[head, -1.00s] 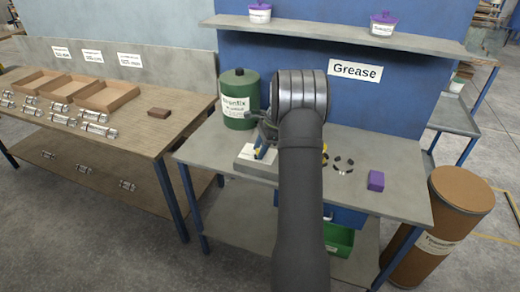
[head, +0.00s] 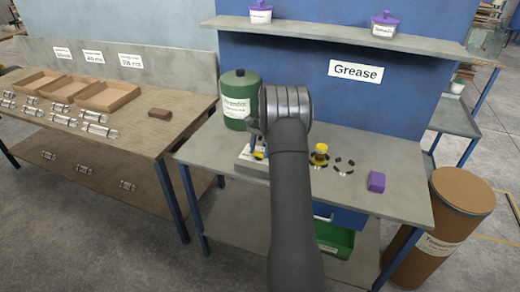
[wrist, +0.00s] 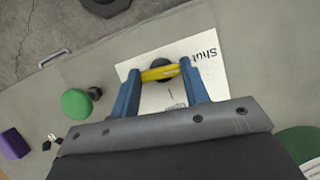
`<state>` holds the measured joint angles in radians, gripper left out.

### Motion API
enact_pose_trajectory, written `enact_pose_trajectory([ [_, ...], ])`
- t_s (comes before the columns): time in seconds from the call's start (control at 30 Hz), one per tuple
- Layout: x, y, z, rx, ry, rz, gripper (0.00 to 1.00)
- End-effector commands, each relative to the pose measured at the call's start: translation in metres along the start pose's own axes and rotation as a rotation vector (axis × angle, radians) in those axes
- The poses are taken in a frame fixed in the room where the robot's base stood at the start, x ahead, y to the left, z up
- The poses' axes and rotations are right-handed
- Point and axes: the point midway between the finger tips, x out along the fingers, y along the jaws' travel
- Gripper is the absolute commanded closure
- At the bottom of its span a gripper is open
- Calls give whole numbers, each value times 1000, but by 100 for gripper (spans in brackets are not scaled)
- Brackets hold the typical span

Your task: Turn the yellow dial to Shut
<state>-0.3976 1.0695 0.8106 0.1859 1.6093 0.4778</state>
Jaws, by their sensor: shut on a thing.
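The yellow dial (wrist: 160,73) shows in the wrist view as a bar on a dark round base, set on a white plate (wrist: 208,80). The word "Shut" is printed on the plate to the right of the dial; another label below it is too small to read. My gripper (wrist: 160,69) has its two blue fingers at the ends of the yellow bar, shut on it. In the head view the dial (head: 260,155) is a small yellow patch beside my gripper (head: 256,147), and my arm hides much of the plate (head: 247,161).
A green drum (head: 240,98) stands just behind the plate. A shelf (head: 345,37) hangs above. The bench's front right is clear.

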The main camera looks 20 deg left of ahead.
Motion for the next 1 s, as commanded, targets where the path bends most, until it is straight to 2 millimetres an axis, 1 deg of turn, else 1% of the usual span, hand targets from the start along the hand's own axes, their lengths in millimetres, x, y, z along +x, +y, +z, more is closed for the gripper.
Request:
enact_pose_trajectory([
  [0.3,-1,-1,0,-88,2,36,81],
  [0.77,-1,-1,0,-98,2,40,81],
  [0.8,-1,-1,0,-98,2,40,54],
  [0.9,-1,-1,0,-98,2,40,36],
  [1.0,0,-1,0,-98,1,40,36],
])
